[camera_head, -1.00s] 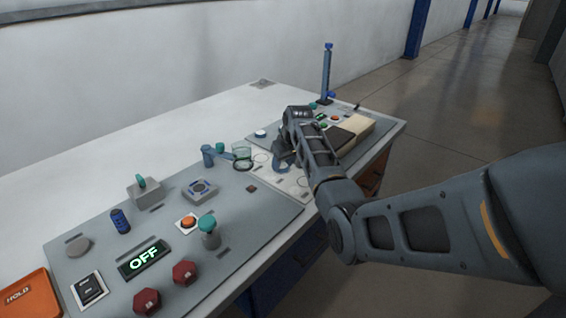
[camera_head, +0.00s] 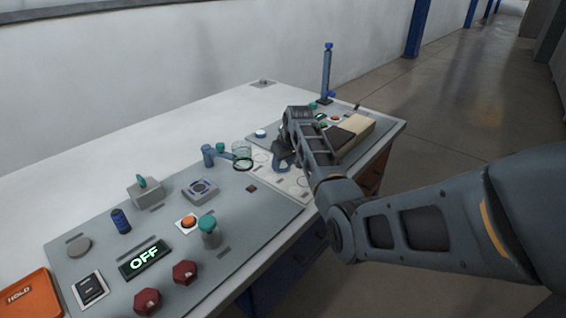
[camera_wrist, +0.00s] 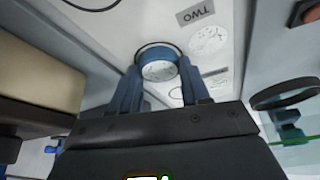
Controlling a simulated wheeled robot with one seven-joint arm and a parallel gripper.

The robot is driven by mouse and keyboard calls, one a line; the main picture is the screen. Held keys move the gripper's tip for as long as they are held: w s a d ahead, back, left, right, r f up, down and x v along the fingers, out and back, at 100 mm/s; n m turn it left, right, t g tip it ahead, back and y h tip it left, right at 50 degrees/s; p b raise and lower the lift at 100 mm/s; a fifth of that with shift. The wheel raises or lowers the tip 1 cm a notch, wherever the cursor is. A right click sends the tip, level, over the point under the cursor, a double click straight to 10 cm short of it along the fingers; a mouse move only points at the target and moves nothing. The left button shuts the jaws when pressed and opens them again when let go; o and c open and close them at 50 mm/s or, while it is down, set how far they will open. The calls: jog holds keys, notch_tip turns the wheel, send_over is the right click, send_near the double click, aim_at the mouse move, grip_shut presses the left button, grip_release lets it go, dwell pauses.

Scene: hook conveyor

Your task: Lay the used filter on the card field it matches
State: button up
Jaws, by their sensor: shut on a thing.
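My gripper (camera_wrist: 163,80) is shut on the used filter (camera_wrist: 158,68), a round disc with a blue rim and a pale speckled face, in the wrist view. The filter is over the white card (camera_wrist: 125,22); I cannot tell whether it touches it. A dark ring outline shows just behind the filter. A field with a speckled round print (camera_wrist: 208,40) lies to its right, by a label reading TWO (camera_wrist: 196,12). In the head view my gripper (camera_head: 283,163) is over the card (camera_head: 291,184), and my arm hides part of it.
A dark ring on a stand (camera_head: 243,164) with a clear cylinder is left of the card; it also shows in the wrist view (camera_wrist: 285,94). A beige block (camera_head: 354,127) is right of my gripper. Grey panels with buttons and knobs flank the card. A blue post (camera_head: 327,75) stands behind.

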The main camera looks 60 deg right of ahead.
aim_at(283, 166)
jog(key=o, duration=1.1)
jog(key=shift+s+f, duration=0.1)
jog(key=shift+o, duration=0.3)
jog(key=o, duration=0.3)
jog(key=shift+r+p, duration=1.9)
jog(key=shift+r, duration=1.7)
